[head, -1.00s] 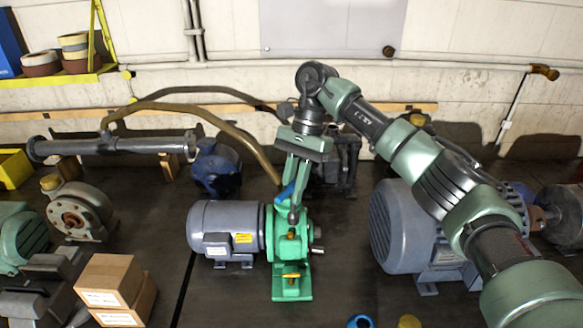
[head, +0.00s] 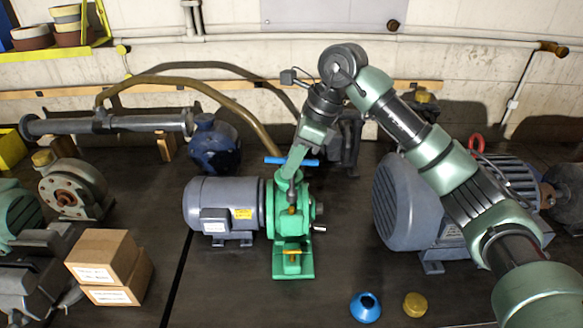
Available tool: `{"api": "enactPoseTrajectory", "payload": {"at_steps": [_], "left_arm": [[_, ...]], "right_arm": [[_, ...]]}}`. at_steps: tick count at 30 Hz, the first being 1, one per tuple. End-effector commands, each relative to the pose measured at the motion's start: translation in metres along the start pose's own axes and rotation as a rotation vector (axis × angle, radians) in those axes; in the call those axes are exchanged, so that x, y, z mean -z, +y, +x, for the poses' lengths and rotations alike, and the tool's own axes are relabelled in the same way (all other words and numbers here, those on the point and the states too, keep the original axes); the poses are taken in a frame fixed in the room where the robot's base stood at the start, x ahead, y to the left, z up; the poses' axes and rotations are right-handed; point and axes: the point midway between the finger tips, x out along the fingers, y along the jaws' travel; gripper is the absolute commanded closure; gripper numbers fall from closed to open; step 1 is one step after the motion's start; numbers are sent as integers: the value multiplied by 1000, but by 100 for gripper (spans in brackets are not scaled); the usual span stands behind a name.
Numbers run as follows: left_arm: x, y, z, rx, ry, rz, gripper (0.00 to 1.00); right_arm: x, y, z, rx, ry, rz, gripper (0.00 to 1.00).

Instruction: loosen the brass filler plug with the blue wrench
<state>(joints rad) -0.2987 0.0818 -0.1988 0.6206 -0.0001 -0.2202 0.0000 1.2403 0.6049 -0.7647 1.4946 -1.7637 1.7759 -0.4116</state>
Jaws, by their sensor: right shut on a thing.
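The blue wrench (head: 276,160) shows as a bar lying left to right just above the green gear housing (head: 282,228). My right gripper (head: 291,174) reaches down from the back over the top of the housing and is shut on the wrench; its fingers cover part of the bar. A small brass-coloured fitting (head: 291,209) shows on the front of the housing; I cannot tell if it is the filler plug. Whether the wrench sits on a plug is hidden by the gripper. My left gripper is not in view.
A grey motor (head: 226,204) adjoins the housing on the left. A larger grey motor (head: 405,215) stands to the right, under my arm. A blue funnel-like part (head: 365,307) and a yellow cap (head: 414,305) lie in front. Two cardboard boxes (head: 103,257) are stacked front left.

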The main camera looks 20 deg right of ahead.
Motion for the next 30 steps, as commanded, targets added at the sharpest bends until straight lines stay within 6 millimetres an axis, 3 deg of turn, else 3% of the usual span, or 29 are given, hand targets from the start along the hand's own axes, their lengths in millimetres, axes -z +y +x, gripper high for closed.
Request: {"api": "enactPoseTrajectory", "payload": {"at_steps": [30], "left_arm": [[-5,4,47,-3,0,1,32]], "right_arm": [[5,0,15,499,1,1200,100]]}}
